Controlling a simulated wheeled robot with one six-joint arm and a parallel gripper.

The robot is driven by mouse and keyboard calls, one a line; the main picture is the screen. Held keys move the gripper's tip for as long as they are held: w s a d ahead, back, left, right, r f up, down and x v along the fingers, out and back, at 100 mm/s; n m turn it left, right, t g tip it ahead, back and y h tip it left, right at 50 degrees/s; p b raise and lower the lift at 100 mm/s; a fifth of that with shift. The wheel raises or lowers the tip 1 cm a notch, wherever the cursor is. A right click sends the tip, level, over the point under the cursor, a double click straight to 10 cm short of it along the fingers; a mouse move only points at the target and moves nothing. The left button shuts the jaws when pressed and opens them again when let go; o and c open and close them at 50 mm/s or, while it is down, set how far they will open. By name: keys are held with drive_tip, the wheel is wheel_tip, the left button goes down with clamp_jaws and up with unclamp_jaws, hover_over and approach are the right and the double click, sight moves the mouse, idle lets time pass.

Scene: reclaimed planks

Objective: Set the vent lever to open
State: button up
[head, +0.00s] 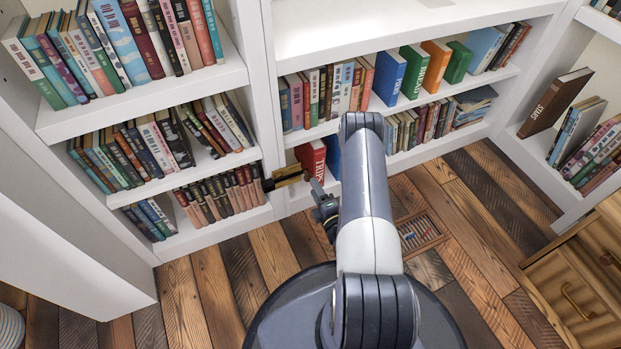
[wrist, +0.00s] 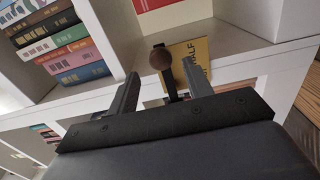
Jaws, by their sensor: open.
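The vent lever (wrist: 171,86) has a dark arm with a round brown knob (wrist: 160,58). It stands in front of a yellow plate (wrist: 203,52) lettered in black, part of which reads "HALF". In the head view the plate (head: 289,179) shows at the bookcase upright, small and dark-edged; the lever's setting cannot be read there. My gripper (wrist: 160,70) is open and empty, its two fingers on either side of the lever, with the knob appearing between and just past the fingertips.
White bookcases (head: 200,240) full of books surround the spot. A red book (head: 311,158) stands on the low shelf close to my gripper. A floor grille (head: 424,238) lies right of my arm, and a wooden drawer unit (head: 575,285) stands at right.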

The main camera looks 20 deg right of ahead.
sight(309, 178)
drive_tip(key=s+p, duration=0.1)
drive_tip(key=s, duration=0.4)
drive_tip(key=w+b, duration=0.3)
drive_tip(key=w, duration=0.8)
drive_tip(key=shift+f+m, duration=0.2)
drive_tip(key=shift+m, duration=0.1)
drive_tip(key=shift+s, duration=0.1)
